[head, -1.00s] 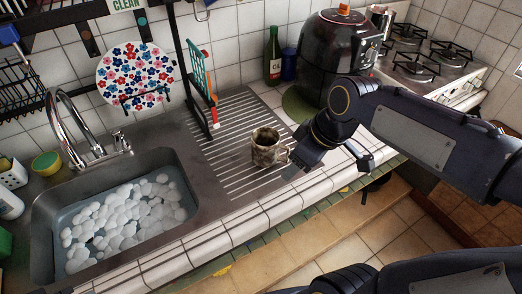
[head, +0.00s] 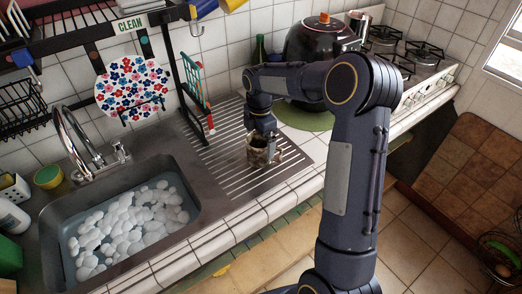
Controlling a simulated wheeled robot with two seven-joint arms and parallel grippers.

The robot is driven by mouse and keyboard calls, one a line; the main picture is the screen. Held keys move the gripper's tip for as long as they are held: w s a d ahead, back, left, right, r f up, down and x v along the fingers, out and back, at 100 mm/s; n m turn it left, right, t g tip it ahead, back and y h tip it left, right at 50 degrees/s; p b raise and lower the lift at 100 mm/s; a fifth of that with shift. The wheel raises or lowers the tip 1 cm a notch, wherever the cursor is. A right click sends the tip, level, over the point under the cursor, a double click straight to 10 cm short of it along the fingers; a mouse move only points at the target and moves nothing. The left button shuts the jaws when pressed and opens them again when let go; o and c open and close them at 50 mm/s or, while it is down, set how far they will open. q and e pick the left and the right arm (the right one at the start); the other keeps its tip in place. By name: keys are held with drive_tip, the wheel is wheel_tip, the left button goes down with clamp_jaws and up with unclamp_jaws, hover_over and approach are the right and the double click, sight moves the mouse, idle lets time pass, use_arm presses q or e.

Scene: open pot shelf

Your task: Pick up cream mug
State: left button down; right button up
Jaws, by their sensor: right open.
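The cream mug (head: 257,156), mottled with brown, stands upright on the ribbed metal drainboard (head: 222,182) right of the sink. My right gripper (head: 263,140) points down at the mug from above, with its open fingers at the mug's upper part. The gripper hides part of the rim and the right side. I cannot tell whether the fingers touch the mug. My left gripper is not in view.
The sink (head: 128,222) holds water and white foam. A black air fryer (head: 318,42) and a green bottle (head: 259,50) are at the back. The drainboard around the mug is mostly clear.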

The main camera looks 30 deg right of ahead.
sight(261, 144)
drive_tip(key=shift+w+d+f+p, duration=0.1)
drive_tip(key=shift+d+f+p, duration=0.1)
drive_tip(key=shift+f, duration=0.7)
drive_tip(key=shift+w+d+f+p, duration=0.1)
drive_tip(key=shift+f+p, duration=0.05)
drive_tip(key=shift+f, duration=0.75)
drive_tip(key=c, duration=1.1)
drive_tip(key=shift+c, duration=0.5)
drive_tip(key=shift+r, duration=0.15)
